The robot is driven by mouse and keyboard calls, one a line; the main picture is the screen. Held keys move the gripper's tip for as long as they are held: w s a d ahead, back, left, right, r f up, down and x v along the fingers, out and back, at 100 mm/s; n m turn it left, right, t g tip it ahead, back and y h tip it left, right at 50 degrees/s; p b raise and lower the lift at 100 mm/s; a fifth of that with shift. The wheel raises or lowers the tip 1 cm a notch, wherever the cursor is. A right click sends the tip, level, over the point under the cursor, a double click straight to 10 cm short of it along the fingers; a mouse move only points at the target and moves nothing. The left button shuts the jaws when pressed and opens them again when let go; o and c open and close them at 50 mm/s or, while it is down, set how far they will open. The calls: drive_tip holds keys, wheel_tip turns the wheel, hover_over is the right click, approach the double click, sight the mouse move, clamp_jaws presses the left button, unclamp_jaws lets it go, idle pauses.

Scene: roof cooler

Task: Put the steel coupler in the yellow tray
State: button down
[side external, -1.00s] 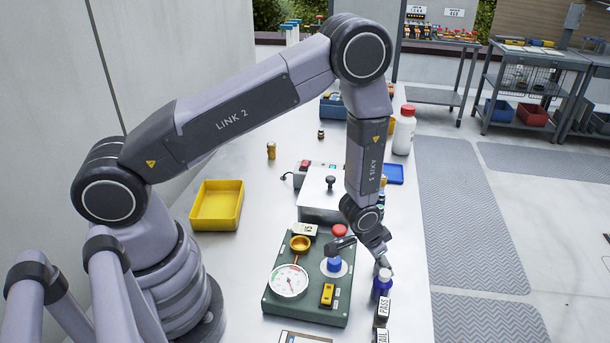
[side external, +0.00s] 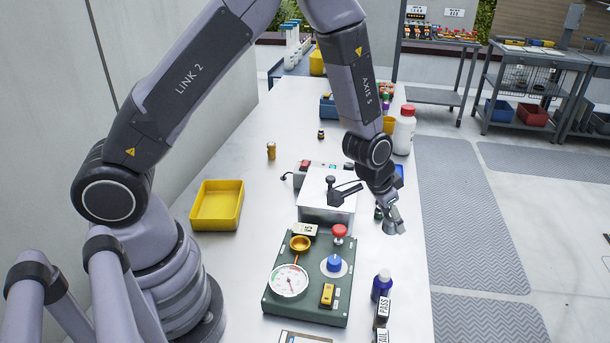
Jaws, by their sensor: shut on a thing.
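The yellow tray (side external: 214,224) sits on the left of the bench, upright and empty. My gripper (side external: 391,217) is above the right side of the bench, far to the right of the tray. It is shut on a small grey metallic piece at its fingertips, which looks like the steel coupler (side external: 394,228). The fingers hide part of the piece, and it appears to be held clear of the bench.
A green panel (side external: 268,305) with a gauge, knob and red button stands in front of a white box (side external: 322,213). A brass fitting (side external: 271,151) stands behind the tray. Bench between tray and panel is clear.

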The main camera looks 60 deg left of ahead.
drive_tip(key=shift+r, duration=0.95)
drive_tip(key=a+n+y, duration=0.1)
drive_tip(key=a+n, duration=0.1)
drive_tip(key=a, duration=0.5)
drive_tip(key=s+a+n+y, duration=0.1)
drive_tip(key=a+n, duration=0.1)
drive_tip(key=a, duration=0.6)
drive_tip(key=s+a+n+y, duration=0.1)
drive_tip(key=a+n, duration=0.2)
drive_tip(key=a, duration=0.4)
drive_tip(key=shift+s+a, duration=0.15)
drive_tip(key=shift+s, duration=0.1)
drive_tip(key=s+a+n+g+y, duration=0.2)
drive_tip(key=s+a+n, duration=0.4)
drive_tip(key=a, duration=0.6)
drive_tip(key=n+g, duration=0.1)
drive_tip(key=n, duration=0.3)
hover_over(224, 200)
drive_tip(key=d, duration=0.1)
drive_tip(key=shift+y, duration=0.3)
drive_tip(key=f, duration=1.3)
drive_tip(key=shift+s+d+f, duration=0.15)
drive_tip(key=shift+s+f, duration=0.1)
drive_tip(key=shift+f, duration=0.4)
drive_tip(key=shift+f, duration=0.1)
